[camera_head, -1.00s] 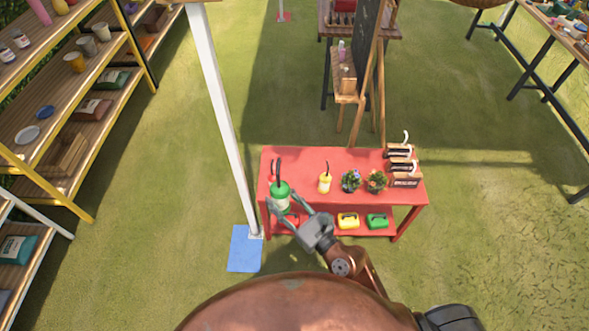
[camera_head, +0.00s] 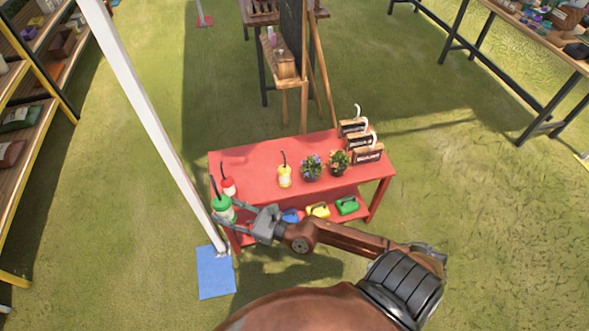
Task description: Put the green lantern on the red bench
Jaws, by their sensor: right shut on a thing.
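The green lantern (camera_head: 222,209), with a white label and a dark curved handle, is in my right gripper (camera_head: 242,212). The gripper's fingers are shut around its body. The lantern appears in front of the left front corner of the red bench (camera_head: 252,167); I cannot tell its exact height, but no contact with the bench top shows. A red lantern (camera_head: 228,187) stands on the bench top just behind it, and a yellow lantern (camera_head: 284,177) stands further right. My left gripper is not in view.
Flower pots (camera_head: 311,167) and black-labelled wooden boxes (camera_head: 368,152) occupy the bench's right part. Coloured watering cans (camera_head: 347,205) sit on its lower shelf. A white post (camera_head: 150,115) rises beside the bench's left end. Bare bench top lies between the red and yellow lanterns.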

